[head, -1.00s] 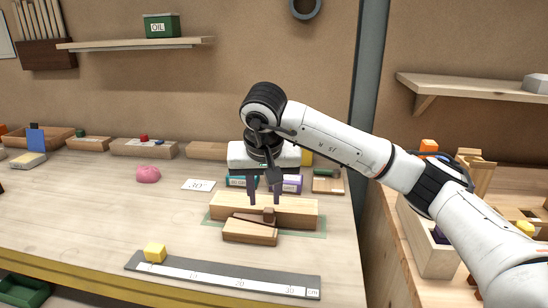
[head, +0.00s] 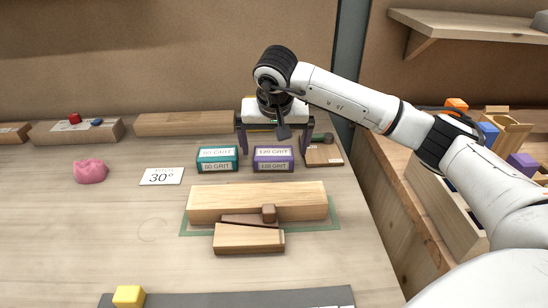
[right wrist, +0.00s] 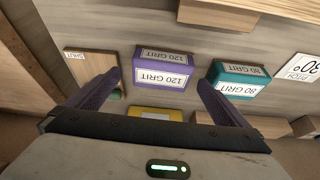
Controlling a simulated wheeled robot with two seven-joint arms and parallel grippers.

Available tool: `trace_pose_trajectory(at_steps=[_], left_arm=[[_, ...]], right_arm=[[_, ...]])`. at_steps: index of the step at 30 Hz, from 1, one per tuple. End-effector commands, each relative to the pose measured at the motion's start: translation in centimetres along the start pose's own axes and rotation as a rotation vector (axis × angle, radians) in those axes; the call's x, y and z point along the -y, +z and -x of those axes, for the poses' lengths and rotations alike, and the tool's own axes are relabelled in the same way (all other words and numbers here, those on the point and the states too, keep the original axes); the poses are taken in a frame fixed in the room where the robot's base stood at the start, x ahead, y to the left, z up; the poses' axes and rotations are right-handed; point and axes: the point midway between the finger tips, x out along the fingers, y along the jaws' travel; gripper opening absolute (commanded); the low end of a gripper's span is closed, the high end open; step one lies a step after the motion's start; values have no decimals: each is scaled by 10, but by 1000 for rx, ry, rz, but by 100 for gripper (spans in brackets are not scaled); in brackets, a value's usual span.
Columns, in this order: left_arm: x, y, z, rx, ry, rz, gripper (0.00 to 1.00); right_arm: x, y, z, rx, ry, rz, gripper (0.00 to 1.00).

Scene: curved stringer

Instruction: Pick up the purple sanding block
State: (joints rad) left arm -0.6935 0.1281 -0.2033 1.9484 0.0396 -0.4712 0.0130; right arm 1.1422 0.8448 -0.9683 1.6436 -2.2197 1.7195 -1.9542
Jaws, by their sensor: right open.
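The purple sanding block (head: 273,159), labelled 120 GRIT, lies on the bench behind the wooden pieces. It also shows in the right wrist view (right wrist: 162,69), between and ahead of the two fingers. My right gripper (head: 273,150) is open and empty, above and behind the purple block, with one finger on each side of it in the head view. The fingers (right wrist: 160,88) also show in the right wrist view, apart and not touching the block. A teal sanding block (head: 217,159), labelled 80 or 60 GRIT, sits just left of the purple one. My left gripper is not in view.
A wooden block assembly (head: 257,202) lies on a green mat in front. A small wooden board (head: 323,155) is close on the right. A 30° card (head: 162,177) and a pink lump (head: 90,171) lie left. A yellow cube (head: 128,296) is near the ruler.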

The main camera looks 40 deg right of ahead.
Motion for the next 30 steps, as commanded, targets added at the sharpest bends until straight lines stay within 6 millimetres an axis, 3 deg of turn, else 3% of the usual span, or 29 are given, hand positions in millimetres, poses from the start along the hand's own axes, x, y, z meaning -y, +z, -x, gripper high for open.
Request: trace_pose_trajectory(at_steps=[6, 15, 24, 30], left_arm=[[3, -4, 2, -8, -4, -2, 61], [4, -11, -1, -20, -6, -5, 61], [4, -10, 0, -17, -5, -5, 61], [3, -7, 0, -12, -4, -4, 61]], right_arm=[[2, 1, -32, 2, 1, -1, 100], [2, 0, -37, 0, 0, 0, 100], [2, 0, -36, 0, 0, 0, 52], [2, 0, -36, -1, 0, 0, 52]])
